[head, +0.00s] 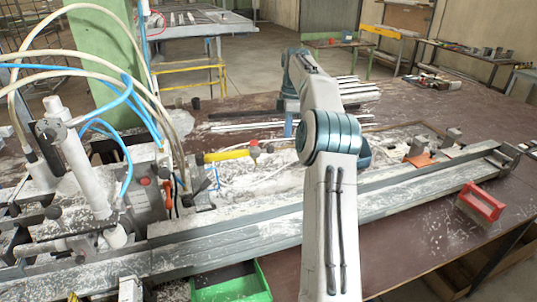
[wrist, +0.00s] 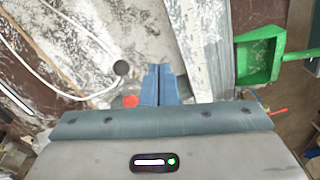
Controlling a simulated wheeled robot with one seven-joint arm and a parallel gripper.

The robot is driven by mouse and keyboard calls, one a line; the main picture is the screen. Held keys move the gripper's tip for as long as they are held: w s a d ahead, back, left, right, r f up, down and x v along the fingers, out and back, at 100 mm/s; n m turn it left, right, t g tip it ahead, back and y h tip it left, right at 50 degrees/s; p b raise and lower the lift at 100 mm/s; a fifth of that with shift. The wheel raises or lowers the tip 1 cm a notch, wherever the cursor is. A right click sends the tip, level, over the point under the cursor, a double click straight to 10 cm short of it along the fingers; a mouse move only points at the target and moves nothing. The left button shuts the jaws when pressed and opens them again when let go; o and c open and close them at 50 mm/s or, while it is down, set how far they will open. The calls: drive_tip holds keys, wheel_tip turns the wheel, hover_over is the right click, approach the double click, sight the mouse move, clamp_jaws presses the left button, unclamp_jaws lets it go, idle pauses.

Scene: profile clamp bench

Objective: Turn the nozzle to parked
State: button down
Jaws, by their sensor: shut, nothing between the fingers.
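The clamp machine (head: 140,195) stands at the left in the head view, with a tilted white cylinder (head: 85,165) and white and blue hoses arching over it. I cannot tell for certain which part is the nozzle, and no parked mark is readable. My gripper (wrist: 163,100) shows in the wrist view as two blue fingers, shut together and empty. A dark round knob (wrist: 121,68) and a red round part (wrist: 130,101) lie just left of the fingers in that picture. I cannot tell whether the fingers touch anything.
A long metal rail (head: 330,208) runs across the bench. A green tray (head: 235,288) is at the front and a green scoop-like container (wrist: 257,57) is right in the wrist view. White profiles (head: 240,127) lie behind; brown bench beyond is fairly clear.

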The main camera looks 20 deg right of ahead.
sight(268, 151)
drive_tip(key=s+a+f+m+t+h+b, duration=0.15)
drive_tip(key=a+m+t+h+b, duration=0.6)
drive_tip(key=m, duration=1.35)
drive_tip(key=shift+w+d+f+g+y+p, duration=0.55)
drive_tip(key=shift+w+f+p, duration=0.45)
drive_tip(key=shift+f, duration=0.5)
drive_tip(key=shift+w+d+f+g+y+p, duration=0.5)
drive_tip(key=shift+w+f+p, duration=0.3)
drive_tip(key=shift+w+f, duration=0.55)
drive_tip(key=shift+w+d+f+g+y+p, duration=0.5)
drive_tip(key=shift+w+f+p, duration=0.45)
drive_tip(key=shift+f, duration=0.65)
drive_tip(key=shift+a, duration=0.1)
